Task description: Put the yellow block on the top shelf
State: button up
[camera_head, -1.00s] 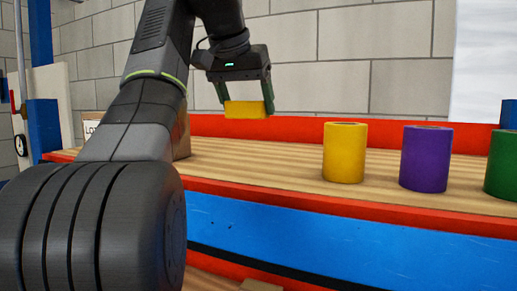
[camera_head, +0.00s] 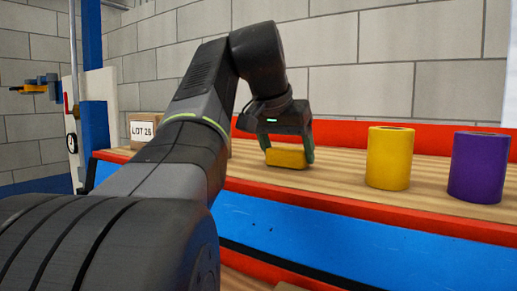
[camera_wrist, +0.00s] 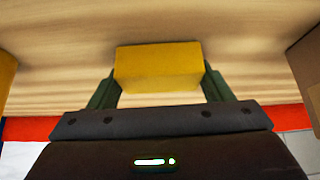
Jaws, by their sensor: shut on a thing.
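The yellow block (camera_head: 287,157) is between the fingers of my gripper (camera_head: 289,156), which is shut on it. In the head view the block is low over the wooden top shelf (camera_head: 335,181), left of the yellow cylinder. I cannot tell whether its underside touches the shelf. In the wrist view the yellow block (camera_wrist: 158,66) sits level between both green fingertips of my gripper (camera_wrist: 159,78), with the wooden surface behind it.
A yellow cylinder (camera_head: 389,158) and a purple cylinder (camera_head: 479,168) stand on the shelf to the right. A cardboard box (camera_head: 146,129) marked LOT 25 stands at the left. A red edge (camera_head: 350,212) runs along the shelf front. Bare wood surrounds the block.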

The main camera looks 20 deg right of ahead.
jog(key=o, duration=1)
jog(key=shift+f, duration=0.1)
jog(key=v, duration=1.2)
